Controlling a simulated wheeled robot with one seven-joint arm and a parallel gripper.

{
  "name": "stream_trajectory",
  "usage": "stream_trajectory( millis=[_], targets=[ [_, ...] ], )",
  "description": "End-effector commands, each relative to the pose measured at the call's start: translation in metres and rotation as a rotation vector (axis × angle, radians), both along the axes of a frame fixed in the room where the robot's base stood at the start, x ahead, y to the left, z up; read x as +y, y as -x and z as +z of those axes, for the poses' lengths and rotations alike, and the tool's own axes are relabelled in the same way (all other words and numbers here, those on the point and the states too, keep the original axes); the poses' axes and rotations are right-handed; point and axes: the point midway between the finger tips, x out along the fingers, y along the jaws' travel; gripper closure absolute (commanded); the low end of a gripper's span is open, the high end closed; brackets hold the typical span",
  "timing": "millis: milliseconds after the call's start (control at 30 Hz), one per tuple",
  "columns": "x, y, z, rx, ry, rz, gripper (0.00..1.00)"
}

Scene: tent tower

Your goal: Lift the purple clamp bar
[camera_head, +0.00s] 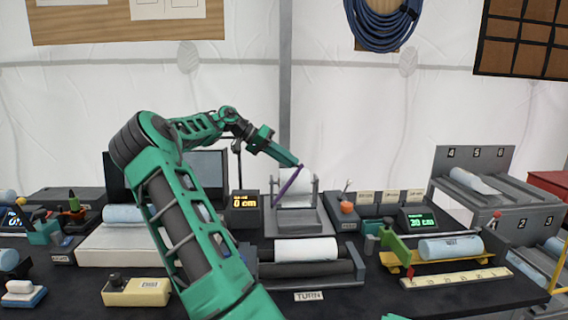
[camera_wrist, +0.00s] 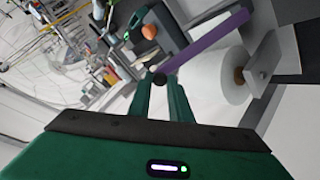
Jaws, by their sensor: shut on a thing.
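The purple clamp bar (camera_head: 288,181) slants up to the right in front of a grey roll stand (camera_head: 297,222) at the middle of the bench. I cannot tell whether the bar's lower end touches the stand.
A white roll (camera_head: 306,250) lies in a dark tray in front of the stand, behind a TURN label (camera_head: 309,296). A 0 cm display (camera_head: 244,203) stands left and a 30 cm display (camera_head: 417,222) right. A knob with an orange ball (camera_head: 347,207) is close on the right.

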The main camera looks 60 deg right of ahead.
Motion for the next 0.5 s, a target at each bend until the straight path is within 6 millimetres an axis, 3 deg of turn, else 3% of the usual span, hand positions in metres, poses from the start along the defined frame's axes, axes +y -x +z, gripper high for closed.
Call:
stream_trajectory(
  millis=[400,433,500],
  targets=[
    [-0.0013,-0.0048,-0.0016,0.006,-0.001,0.012,1.00],
    [-0.0014,-0.0048,-0.0017,0.006,-0.001,0.012,0.80],
    [-0.0013,-0.0043,-0.0018,0.006,-0.001,0.010,0.63]
  ],
)
